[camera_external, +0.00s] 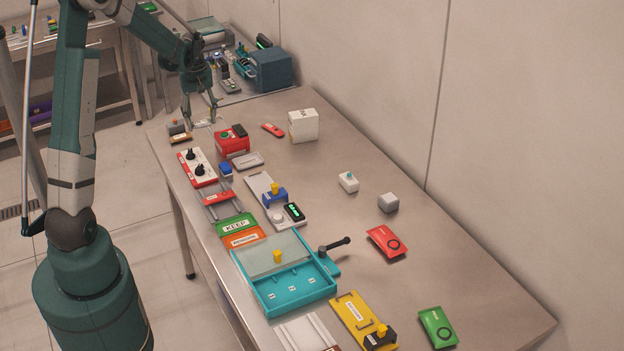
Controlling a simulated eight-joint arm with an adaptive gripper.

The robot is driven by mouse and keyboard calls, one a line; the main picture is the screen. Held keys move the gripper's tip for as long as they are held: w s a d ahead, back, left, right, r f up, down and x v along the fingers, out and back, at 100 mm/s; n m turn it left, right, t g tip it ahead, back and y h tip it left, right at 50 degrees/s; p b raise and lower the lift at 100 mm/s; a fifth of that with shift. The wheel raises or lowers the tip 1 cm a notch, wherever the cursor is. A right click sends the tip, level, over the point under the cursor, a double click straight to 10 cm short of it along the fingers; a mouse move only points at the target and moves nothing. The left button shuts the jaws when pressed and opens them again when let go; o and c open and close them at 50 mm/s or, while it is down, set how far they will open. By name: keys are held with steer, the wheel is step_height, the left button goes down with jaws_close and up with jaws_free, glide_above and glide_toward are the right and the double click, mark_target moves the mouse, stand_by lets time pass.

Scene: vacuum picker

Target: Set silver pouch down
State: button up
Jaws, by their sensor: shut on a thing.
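My gripper (202,122) points down over the far left end of the steel table. It is shut on a thin, pale item, seemingly the silver pouch (203,125), which is small and mostly hidden by the fingers. I cannot tell whether the pouch touches the table.
Close to my gripper are a small grey block (176,128), a brown labelled piece (181,138) and a red box (232,141). A white box (303,125) stands right. Green KEEP (236,225) and orange (243,239) labelled plates lie nearer.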

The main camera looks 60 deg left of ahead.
steer(key=w+d+m, duration=0.1)
steer(key=w+d, duration=0.5)
steer(key=w, duration=0.1)
steer(key=w+d+m, duration=0.1)
steer(key=w+d, duration=0.2)
steer(key=w, duration=0.1)
steer(key=shift+m, duration=0.3)
steer(key=w+d+m, duration=0.2)
steer(key=w+d, duration=0.4)
steer(key=d, duration=0.4)
steer(key=w+d+m, duration=0.2)
steer(key=w+d, duration=0.5)
steer(key=d, duration=0.3)
steer(key=w+d+m, duration=0.2)
steer(key=w+d, duration=0.4)
steer(key=d, duration=0.4)
steer(key=w+d+m, duration=0.1)
steer(key=d+m, duration=0.7)
steer(key=d, duration=4.1)
steer(key=shift+w+d, duration=0.15)
steer(key=shift+w, duration=0.15)
steer(key=shift+r, duration=0.1)
steer(key=shift+f, duration=3.1)
steer(key=shift+f, duration=0.1)
